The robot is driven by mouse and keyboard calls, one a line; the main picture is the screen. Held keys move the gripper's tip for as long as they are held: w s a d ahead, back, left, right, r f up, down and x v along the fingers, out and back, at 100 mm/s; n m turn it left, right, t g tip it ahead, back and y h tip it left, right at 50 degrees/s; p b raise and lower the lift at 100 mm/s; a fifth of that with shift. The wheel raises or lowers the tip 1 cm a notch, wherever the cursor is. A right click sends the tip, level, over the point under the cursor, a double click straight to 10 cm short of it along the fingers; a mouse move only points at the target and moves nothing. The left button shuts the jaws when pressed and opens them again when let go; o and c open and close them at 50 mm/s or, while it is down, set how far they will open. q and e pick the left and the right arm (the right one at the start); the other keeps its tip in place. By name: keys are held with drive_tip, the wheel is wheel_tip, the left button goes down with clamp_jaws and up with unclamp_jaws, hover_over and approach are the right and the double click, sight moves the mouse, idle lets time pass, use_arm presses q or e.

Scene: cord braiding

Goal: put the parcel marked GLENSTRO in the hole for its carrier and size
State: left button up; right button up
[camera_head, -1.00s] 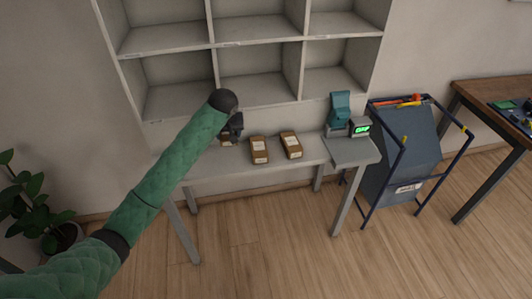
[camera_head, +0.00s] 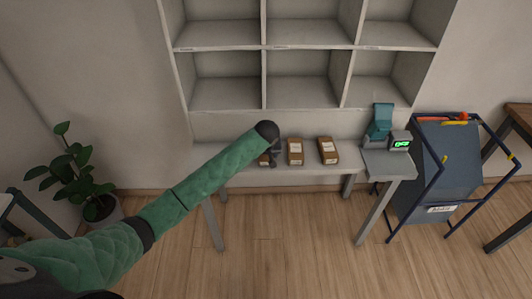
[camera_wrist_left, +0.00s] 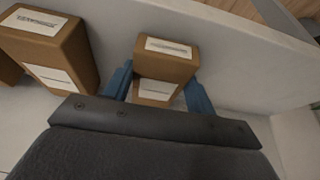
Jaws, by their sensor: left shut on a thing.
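My left gripper (camera_head: 271,157) is at the leftmost parcel (camera_head: 263,160) on the table, which the hand partly hides in the head view. In the left wrist view its blue fingers stand on either side of this brown parcel (camera_wrist_left: 165,70), shut on it. The parcel has white labels; their print is too small to read. Two other brown parcels with white labels, a middle one (camera_head: 295,151) and a right one (camera_head: 328,150), stand to the right on the table. No GLENSTRO mark is legible. The pale rack of holes (camera_head: 262,75) rises behind the table. My right gripper is out of view.
The pale table (camera_head: 240,178) carries a teal-and-grey device (camera_head: 381,122) with a green-lit display (camera_head: 401,144) at its right end. A blue-grey bin in a frame (camera_head: 440,170) stands further right. A potted plant (camera_head: 85,180) stands at left.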

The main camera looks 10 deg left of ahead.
use_arm(q)
drive_tip(key=shift+f, duration=0.15)
drive_tip(key=o, duration=0.7)
drive_tip(key=shift+f, duration=0.1)
drive_tip(key=shift+c, duration=0.2)
drive_tip(key=o, duration=0.4)
